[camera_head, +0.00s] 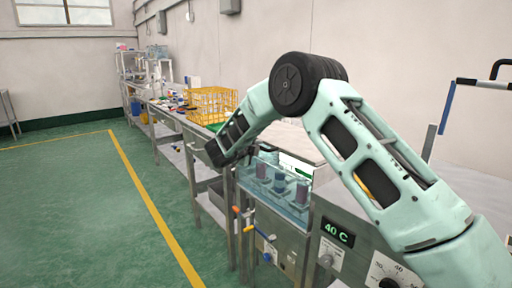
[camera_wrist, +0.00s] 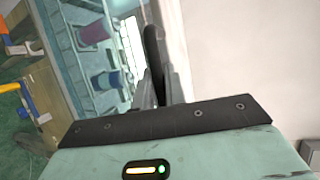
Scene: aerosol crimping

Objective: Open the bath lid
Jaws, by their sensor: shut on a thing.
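The water bath (camera_head: 298,213) has its near part uncovered, with several purple and blue-grey cans (camera_head: 278,183) in holders in it. A pale flat panel (camera_head: 305,143), which looks like the bath lid, shows behind my arm, raised off the bath; its exact angle is unclear. My gripper is mostly hidden by my own wrist in the head view. In the wrist view my gripper (camera_wrist: 160,92) is shut on a black bar-like handle (camera_wrist: 152,48) beside the pale lid surface (camera_wrist: 215,50). The cans (camera_wrist: 105,80) show to the left of the handle.
A control panel with a green 40 C display (camera_head: 338,233) is on the bath's right front. Coloured valve handles (camera_head: 247,222) stick out at the front. A yellow basket (camera_head: 212,104) stands on the bench to the left. The green floor (camera_head: 80,200) is clear.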

